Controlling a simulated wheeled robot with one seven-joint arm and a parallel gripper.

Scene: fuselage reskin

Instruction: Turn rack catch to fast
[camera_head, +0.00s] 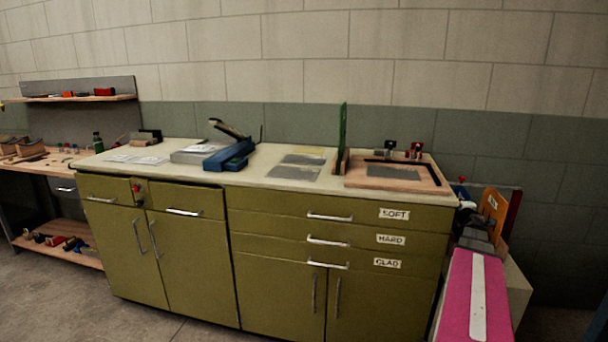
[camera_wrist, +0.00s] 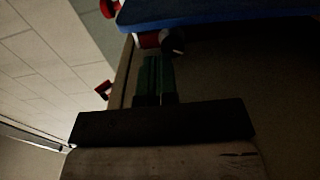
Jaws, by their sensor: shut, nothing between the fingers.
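I cannot pick out the rack catch for certain. In the head view a rack-like stand with an orange upright panel (camera_head: 494,208) is at the right end of the cabinet, and a small red-topped part (camera_head: 462,180) shows beside it. In the wrist view my gripper (camera_wrist: 155,60) has its green fingers together, with nothing seen between them. A red and white part with a dark knob (camera_wrist: 172,43) lies just beyond the fingertips, under a blue panel edge (camera_wrist: 210,12). Contact cannot be told. My gripper is not visible in the head view.
An olive cabinet (camera_head: 190,255) with labelled drawers carries a blue tool (camera_head: 230,154), metal sheets and a wooden tray (camera_head: 437,182). A pink panel (camera_head: 470,295) lies at the front right. A workbench (camera_head: 30,168) stands left. The floor in front is clear.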

